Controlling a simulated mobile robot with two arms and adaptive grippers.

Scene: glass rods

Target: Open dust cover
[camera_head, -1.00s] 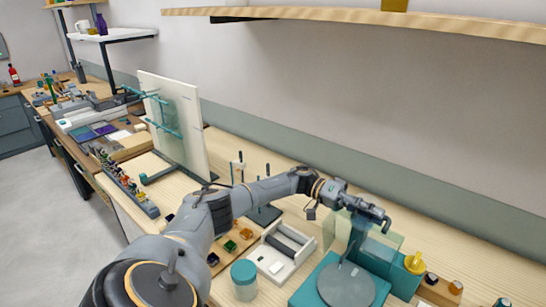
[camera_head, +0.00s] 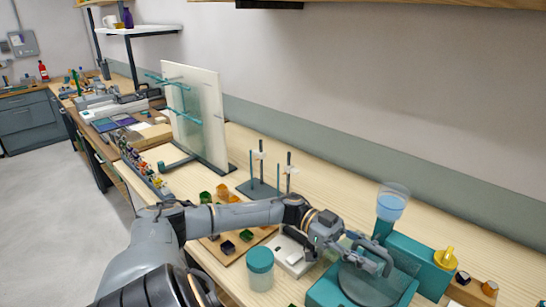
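A teal device with a round grey plate (camera_head: 366,287) stands on the bench at the lower right. A see-through greenish dust cover (camera_head: 404,272) shows around the plate. Its edges are faint, and I cannot tell how far it is tilted. My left gripper (camera_head: 378,258) reaches in from the left and is low over the plate, in front of part of the cover. Its fingers overlap the cover in the picture, so I cannot tell whether they touch or grip it. My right gripper is not in view.
Behind the device stand a clear cup of blue liquid (camera_head: 392,204) and a teal block with a yellow knob (camera_head: 446,258). A teal-lidded jar (camera_head: 260,268) is to its left. Thin stands (camera_head: 262,185) and an upright white panel (camera_head: 206,115) are farther back.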

